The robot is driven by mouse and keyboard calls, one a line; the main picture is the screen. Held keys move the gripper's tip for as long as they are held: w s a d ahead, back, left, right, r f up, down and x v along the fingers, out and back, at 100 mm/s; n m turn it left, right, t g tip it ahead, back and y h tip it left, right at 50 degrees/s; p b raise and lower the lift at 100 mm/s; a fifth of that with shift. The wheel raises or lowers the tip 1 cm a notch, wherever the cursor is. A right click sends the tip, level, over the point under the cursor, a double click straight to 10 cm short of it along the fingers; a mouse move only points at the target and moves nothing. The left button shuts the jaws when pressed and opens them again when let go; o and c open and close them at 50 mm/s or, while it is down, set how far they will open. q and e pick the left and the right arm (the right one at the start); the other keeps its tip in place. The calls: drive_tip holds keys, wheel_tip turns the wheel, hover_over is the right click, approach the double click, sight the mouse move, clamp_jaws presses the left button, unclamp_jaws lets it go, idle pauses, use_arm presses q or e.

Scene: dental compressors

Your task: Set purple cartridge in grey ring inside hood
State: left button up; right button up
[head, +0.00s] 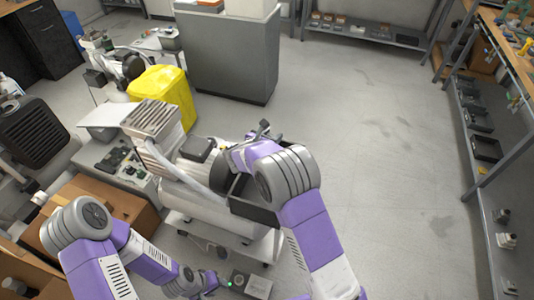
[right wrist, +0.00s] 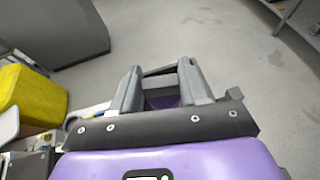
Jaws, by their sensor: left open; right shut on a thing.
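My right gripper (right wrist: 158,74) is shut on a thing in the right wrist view. A grey and dark purple piece (right wrist: 165,97) shows between its fingers, probably the purple cartridge, partly hidden by the gripper. In the head view my right arm reaches over the white machine on a cart, with the right gripper (head: 262,130) beyond its wrist. My left gripper (head: 208,281) is low near the bottom of the head view, open and small in the picture. I cannot make out the grey ring or tell which part is the hood.
A yellow bin (head: 165,92) stands behind the machine (head: 215,208). A grey cabinet (head: 230,60) is at the back. A cardboard box (head: 120,205) is at the left, a small grey box (head: 250,284) on the floor. Shelving (head: 480,150) lines the right; the floor between is clear.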

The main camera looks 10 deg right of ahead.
drive_tip(key=shift+s+f+b, duration=0.1)
drive_tip(key=shift+f+b, duration=4.55)
drive_tip(key=shift+f, duration=4.5)
drive_tip(key=shift+s+a, duration=0.1)
drive_tip(key=shift+a, duration=0.05)
drive_tip(key=shift+f, duration=0.45)
drive_tip(key=o, duration=0.8)
